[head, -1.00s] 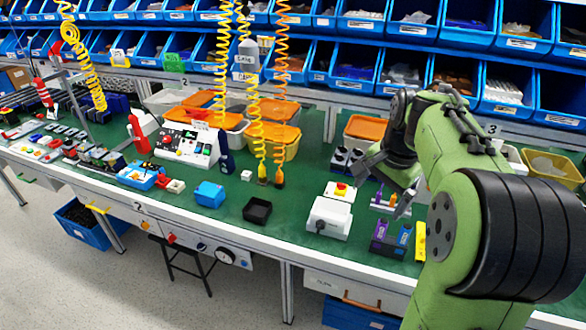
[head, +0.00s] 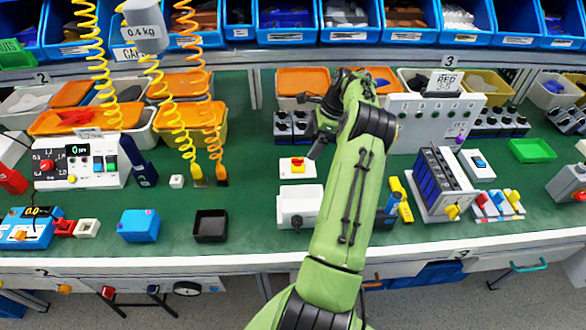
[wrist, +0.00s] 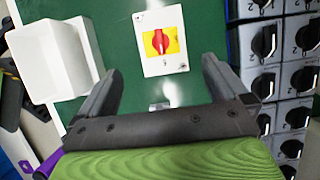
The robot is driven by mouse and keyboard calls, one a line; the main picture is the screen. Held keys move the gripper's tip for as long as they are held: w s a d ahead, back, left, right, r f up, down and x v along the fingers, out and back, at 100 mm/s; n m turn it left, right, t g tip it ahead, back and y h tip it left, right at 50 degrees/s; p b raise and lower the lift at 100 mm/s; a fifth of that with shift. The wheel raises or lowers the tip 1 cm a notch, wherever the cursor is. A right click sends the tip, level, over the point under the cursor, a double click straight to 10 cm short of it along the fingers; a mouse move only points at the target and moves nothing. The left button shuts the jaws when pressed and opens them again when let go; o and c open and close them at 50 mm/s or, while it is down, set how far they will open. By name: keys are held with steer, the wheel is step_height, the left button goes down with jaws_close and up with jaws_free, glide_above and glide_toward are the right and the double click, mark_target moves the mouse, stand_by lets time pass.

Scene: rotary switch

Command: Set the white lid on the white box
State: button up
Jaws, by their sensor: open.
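The white lid (head: 297,168) lies flat on the green mat, with a yellow plate and red rotary knob on it. It also shows in the wrist view (wrist: 151,62), ahead of my fingers. The white box (head: 299,208) stands just in front of the lid, apart from it, with a small dark fitting on its near side. My gripper (wrist: 162,66) is open and empty, above the mat near the lid. In the head view my gripper (head: 317,148) is partly hidden by my arm.
A row of black rotary switches (head: 292,126) stands behind the lid. A black tray (head: 210,225) and a blue box (head: 139,225) are to the left. A yellow object (head: 400,199) and a rack of dark blue modules (head: 440,180) are to the right.

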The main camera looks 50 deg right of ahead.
mark_target(299, 159)
steer(key=b+x, duration=0.3)
steer(key=x, duration=0.7)
steer(key=shift+w+a+f, duration=0.1)
steer(key=shift+w+f, duration=0.2)
steer(key=shift+r, duration=0.15)
steer(key=shift+c, duration=0.3)
steer(key=c, duration=0.7)
